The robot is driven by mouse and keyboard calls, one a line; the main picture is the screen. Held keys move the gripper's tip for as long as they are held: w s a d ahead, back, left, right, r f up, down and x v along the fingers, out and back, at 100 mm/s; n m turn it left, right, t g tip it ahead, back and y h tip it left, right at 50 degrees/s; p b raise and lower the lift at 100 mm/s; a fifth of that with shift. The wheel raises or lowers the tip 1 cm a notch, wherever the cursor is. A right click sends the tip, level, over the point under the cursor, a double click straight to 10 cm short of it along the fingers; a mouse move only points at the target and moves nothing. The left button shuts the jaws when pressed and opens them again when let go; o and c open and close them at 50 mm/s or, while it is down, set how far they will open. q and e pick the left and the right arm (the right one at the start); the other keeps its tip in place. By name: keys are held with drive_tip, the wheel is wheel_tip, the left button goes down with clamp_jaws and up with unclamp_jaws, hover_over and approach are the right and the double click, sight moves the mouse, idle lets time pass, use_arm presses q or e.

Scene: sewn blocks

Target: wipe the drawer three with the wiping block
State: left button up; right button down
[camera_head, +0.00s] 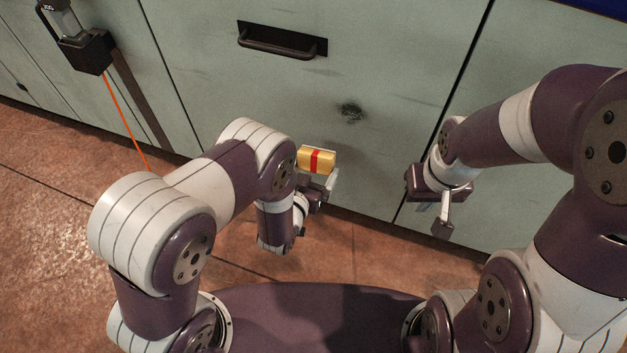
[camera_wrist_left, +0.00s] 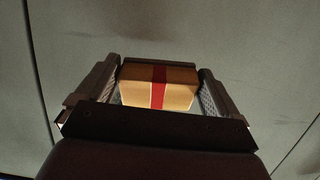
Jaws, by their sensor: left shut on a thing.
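The wiping block is a yellow-tan block (camera_head: 317,160) with a red band around its middle. My left gripper (camera_head: 318,172) is shut on it and holds it in front of the lower part of the drawer front. In the left wrist view the block (camera_wrist_left: 158,87) sits between both fingers. The pale green drawer front (camera_head: 290,100) has a dark handle (camera_head: 280,42) near its top and a dark smudge (camera_head: 351,111) right of and above the block. I cannot tell whether the block touches the front. My right gripper (camera_head: 440,215) hangs at the right; its finger opening is unclear.
A black device (camera_head: 85,48) with an orange cable (camera_head: 124,120) is on the cabinet at the left. Dark seams separate the neighbouring panels. The tiled floor (camera_head: 50,200) is clear at the left.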

sight(332, 115)
use_arm(q)
drive_tip(key=r+t, duration=0.1)
drive_tip(key=r, duration=0.1)
drive_tip(key=r+t, duration=0.1)
drive_tip(key=r, duration=0.1)
drive_tip(key=r+t+h, duration=0.1)
drive_tip(key=r+t, duration=0.1)
drive_tip(key=shift+w+d, duration=0.15)
drive_tip(key=shift+w, duration=0.1)
drive_tip(key=shift+w+r, duration=0.15)
drive_tip(key=shift+r, duration=0.1)
drive_tip(key=shift+f+b+x, duration=0.2)
drive_tip(key=shift+b+x, duration=0.7)
drive_tip(key=shift+x, duration=1.9)
use_arm(e)
drive_tip(key=shift+f, duration=1.95)
use_arm(q)
drive_tip(key=shift+b+x, duration=0.4)
drive_tip(key=shift+x, duration=0.6)
use_arm(e)
drive_tip(key=shift+f, duration=0.4)
use_arm(q)
drive_tip(key=shift+d, duration=0.15)
